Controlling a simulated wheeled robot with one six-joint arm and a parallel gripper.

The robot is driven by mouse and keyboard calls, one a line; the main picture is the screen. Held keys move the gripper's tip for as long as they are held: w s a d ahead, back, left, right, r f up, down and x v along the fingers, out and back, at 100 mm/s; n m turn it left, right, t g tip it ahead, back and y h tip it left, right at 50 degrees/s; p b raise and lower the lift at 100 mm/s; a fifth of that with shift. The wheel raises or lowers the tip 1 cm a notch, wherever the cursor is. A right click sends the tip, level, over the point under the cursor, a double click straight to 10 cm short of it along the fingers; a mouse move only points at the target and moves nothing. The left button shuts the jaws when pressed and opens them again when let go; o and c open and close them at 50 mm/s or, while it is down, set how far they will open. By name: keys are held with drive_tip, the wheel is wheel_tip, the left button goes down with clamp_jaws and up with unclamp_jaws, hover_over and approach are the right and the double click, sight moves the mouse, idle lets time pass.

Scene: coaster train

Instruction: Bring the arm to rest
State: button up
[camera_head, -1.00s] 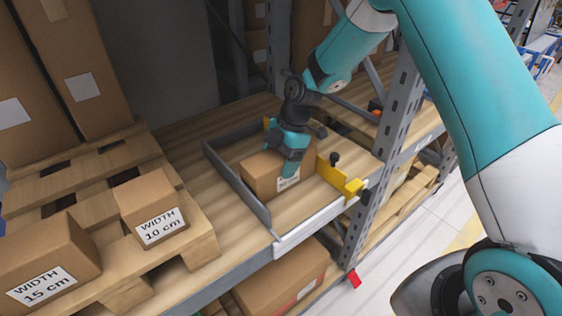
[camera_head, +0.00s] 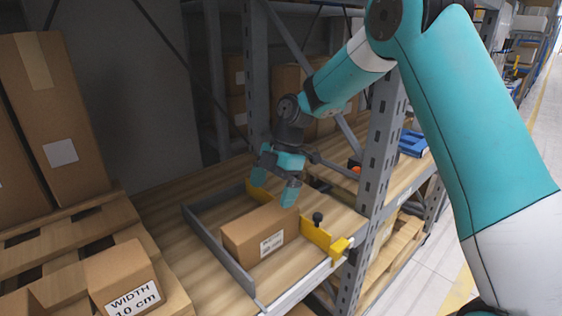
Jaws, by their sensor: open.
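My gripper (camera_head: 273,192) is open and empty, its fingers pointing down just above a cardboard box. That box (camera_head: 246,233) has a white "WIDTH" label whose number is too blurred to read. It sits on the wooden shelf between a grey metal guide (camera_head: 213,247) on its left and a yellow stop (camera_head: 316,236) with a black knob on its right. The gripper's fingers overlap the box's back edge in the picture; I cannot tell whether they touch it. My arm reaches in from the upper right.
A box marked "WIDTH 10 cm" (camera_head: 124,278) stands on a wooden pallet (camera_head: 75,226) at the left, with tall cartons (camera_head: 63,125) behind. A perforated grey rack post (camera_head: 381,150) stands close to the right of my gripper. A blue item (camera_head: 413,143) lies on the shelf beyond it.

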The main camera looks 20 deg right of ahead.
drive_tip(key=s+v, duration=0.1)
drive_tip(key=v, duration=0.7)
drive_tip(key=s+a+r+m, duration=0.2)
drive_tip(key=s+a+m, duration=0.2)
drive_tip(key=s, duration=0.3)
drive_tip(key=s+a+r+m, duration=0.3)
drive_tip(key=s+a, duration=0.1)
drive_tip(key=s, duration=0.2)
drive_tip(key=s+a+f+m+t, duration=0.1)
drive_tip(key=s+m, duration=0.6)
drive_tip(key=s, duration=0.8)
drive_tip(key=shift+s+a+f+m, duration=0.2)
drive_tip(key=shift+a+f+m, duration=0.1)
drive_tip(key=shift+f, duration=0.3)
